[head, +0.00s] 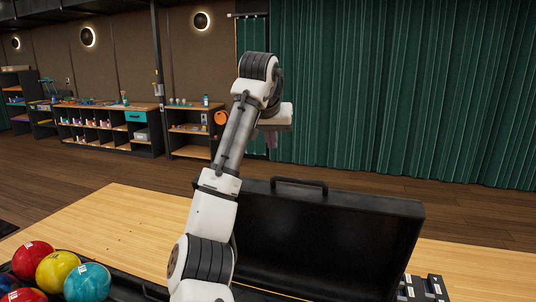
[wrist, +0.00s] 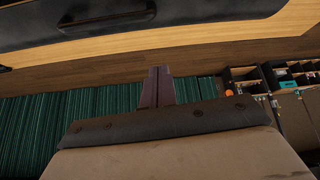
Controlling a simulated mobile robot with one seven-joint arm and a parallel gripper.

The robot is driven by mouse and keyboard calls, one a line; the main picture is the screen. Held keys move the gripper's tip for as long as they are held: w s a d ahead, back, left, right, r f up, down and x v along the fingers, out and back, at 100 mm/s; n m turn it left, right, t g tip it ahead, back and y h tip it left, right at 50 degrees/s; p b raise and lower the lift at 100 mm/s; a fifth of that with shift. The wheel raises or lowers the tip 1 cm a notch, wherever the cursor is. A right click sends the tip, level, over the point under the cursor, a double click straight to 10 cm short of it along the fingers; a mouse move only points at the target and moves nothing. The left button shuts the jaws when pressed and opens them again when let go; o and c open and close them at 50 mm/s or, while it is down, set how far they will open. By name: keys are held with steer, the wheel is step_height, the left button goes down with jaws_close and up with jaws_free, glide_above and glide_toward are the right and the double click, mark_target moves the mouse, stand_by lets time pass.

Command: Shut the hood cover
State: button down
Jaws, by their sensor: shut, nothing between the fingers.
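The hood cover (head: 325,240) is a black lid that stands raised and open on the wooden table. A black handle (head: 299,184) sits on its upper edge. In the wrist view the cover (wrist: 215,14) lies along the top, with its handle (wrist: 105,17) at the left. My gripper (head: 270,141) hangs above the cover's upper edge, near the handle, apart from it. In the wrist view my gripper's fingers (wrist: 159,70) are together with nothing between them. My arm hides the left part of the cover in the head view.
Red, yellow and teal balls (head: 88,282) lie at the lower left. Dark grey blocks (head: 425,288) stand right of the cover. Shelves and a green curtain (head: 400,90) are far behind.

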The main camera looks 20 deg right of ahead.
steer(key=p+x, duration=0.3)
steer(key=x, duration=0.6)
steer(key=shift+w+f, duration=0.15)
steer(key=shift+f, duration=0.15)
steer(key=shift+s+a+f+p, duration=0.1)
steer(key=shift+s+a+p, duration=0.15)
steer(key=shift+s, duration=0.35)
steer(key=shift+s+a+f+p, duration=0.1)
steer(key=shift+s+a+p, duration=0.15)
steer(key=shift+s, duration=0.35)
steer(key=shift+s+a+f, duration=0.25)
steer(key=shift+s, duration=0.3)
steer(key=shift+f, duration=0.1)
